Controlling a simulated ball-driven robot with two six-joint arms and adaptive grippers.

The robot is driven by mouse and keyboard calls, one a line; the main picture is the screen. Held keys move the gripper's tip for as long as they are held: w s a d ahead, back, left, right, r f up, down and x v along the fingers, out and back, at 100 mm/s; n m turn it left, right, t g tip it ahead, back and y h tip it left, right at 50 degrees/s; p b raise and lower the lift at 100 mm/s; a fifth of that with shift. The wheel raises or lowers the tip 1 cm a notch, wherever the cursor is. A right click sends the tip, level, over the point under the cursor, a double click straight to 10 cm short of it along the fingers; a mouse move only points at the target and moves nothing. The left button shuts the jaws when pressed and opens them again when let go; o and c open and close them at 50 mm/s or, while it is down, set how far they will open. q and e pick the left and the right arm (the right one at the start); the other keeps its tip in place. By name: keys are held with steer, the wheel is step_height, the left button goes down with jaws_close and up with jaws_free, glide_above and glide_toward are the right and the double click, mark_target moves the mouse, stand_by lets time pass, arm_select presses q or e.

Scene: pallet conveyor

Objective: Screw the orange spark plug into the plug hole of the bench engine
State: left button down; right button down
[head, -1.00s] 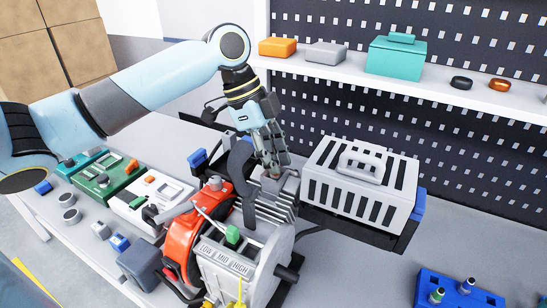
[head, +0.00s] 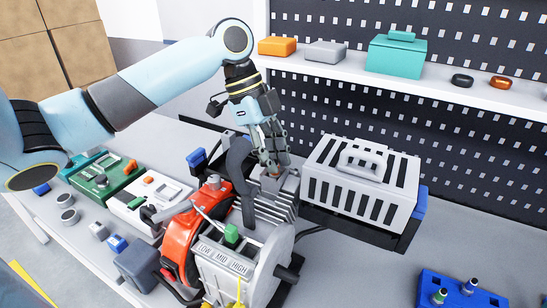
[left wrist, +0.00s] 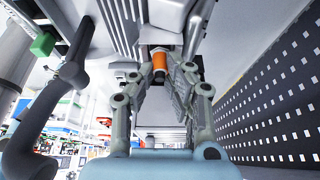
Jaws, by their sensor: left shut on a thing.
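The bench engine (head: 272,210) stands on the bench in the middle of the head view, with grey fins and a red housing. My left gripper (head: 275,162) points down at the top of its grey head. In the left wrist view my left gripper (left wrist: 163,75) is shut on the orange spark plug (left wrist: 157,68). The plug's far end is at the engine's grey block (left wrist: 160,38). The plug hole itself is hidden, so I cannot tell how deep the plug sits. My right gripper is not in view.
A grey slotted box (head: 358,185) stands to the right. A blue holder (head: 458,292) with several small plugs is at the lower right. A shelf (head: 440,85) runs behind.

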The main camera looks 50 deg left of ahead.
arm_select(q)
steer(key=c, duration=1.3)
jaws_free()
steer(key=shift+s+a+f, duration=0.1)
steer(key=shift+a+f, duration=0.05)
steer(key=shift+o, duration=0.2)
steer(key=shift+r, duration=0.25)
steer(key=v, duration=1.1)
steer(key=shift+r, duration=0.3)
steer(key=shift+a, duration=0.1)
